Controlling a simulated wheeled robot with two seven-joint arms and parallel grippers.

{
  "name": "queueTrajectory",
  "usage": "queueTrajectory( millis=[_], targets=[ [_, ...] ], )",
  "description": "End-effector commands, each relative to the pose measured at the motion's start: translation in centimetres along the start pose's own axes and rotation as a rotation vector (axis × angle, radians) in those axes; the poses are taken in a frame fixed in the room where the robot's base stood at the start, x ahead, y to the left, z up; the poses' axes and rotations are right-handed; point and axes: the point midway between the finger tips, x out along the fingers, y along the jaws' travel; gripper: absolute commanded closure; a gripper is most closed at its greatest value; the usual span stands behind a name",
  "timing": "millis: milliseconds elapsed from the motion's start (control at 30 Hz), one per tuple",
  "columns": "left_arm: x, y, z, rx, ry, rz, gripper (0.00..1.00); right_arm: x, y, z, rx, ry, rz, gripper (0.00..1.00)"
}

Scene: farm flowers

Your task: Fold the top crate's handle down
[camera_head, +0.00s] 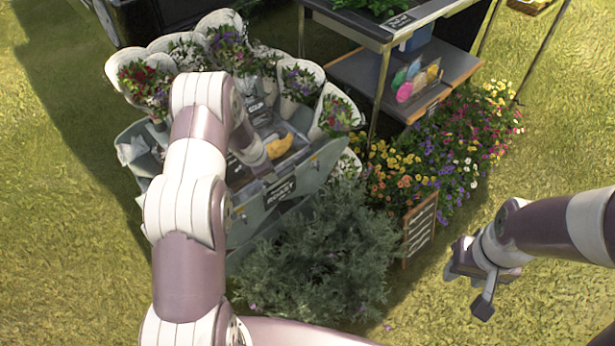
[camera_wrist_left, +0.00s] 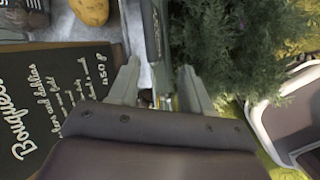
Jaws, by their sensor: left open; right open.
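A blue-grey crate (camera_head: 317,170) stands among the wrapped bouquets in the head view, with a yellow item (camera_head: 279,146) inside it. My left arm reaches over the crate and hides part of it; its fingers are hidden there. In the left wrist view my open left gripper (camera_wrist_left: 160,92) has its two fingers either side of a dark grey bar-like edge (camera_wrist_left: 157,35). I cannot tell whether this is the handle or the crate's rim, or whether the fingers touch it. My right gripper (camera_head: 478,284) is open and empty over the grass, away from the crate.
Wrapped bouquets (camera_head: 225,45) ring the crate's back. A leafy green bush (camera_head: 315,255) stands in front, beside a small chalkboard (camera_head: 420,228) and colourful flowers (camera_head: 455,140). A shelf stand (camera_head: 350,75) is behind. A black written sign (camera_wrist_left: 55,95) is left of my left gripper.

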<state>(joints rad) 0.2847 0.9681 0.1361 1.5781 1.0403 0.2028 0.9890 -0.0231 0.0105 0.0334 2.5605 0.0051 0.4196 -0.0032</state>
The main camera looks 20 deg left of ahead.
Motion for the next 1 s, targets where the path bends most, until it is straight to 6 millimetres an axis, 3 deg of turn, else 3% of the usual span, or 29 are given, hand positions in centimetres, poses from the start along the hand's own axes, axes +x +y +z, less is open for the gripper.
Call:
queueTrajectory(
  millis=[67,267,367,700,800,1000],
  targets=[
    [-0.4,1.6,0.6,-0.136,-0.014,0.043,0.52,-0.1,0.0,-0.1,0.000,0.001,0.000,0.57],
    [-0.1,1.8,0.6,-0.289,-0.015,0.056,0.52,-0.1,0.0,-0.1,0.000,0.001,0.000,0.57],
    [1.4,1.8,0.5,-0.295,-0.014,0.053,0.52,0.2,0.0,0.0,0.000,0.001,0.000,0.57],
    [9.6,2.3,0.6,-0.289,-0.015,0.055,0.52,0.4,0.0,0.0,0.000,0.000,0.000,0.57],
    [11.1,2.4,0.6,-0.289,-0.016,0.055,0.52,0.8,0.0,0.1,0.000,0.001,0.000,0.57],
    [12.2,2.4,0.7,-0.289,-0.015,0.054,0.52,0.9,0.0,0.1,0.000,0.001,0.000,0.57]
  ],
)
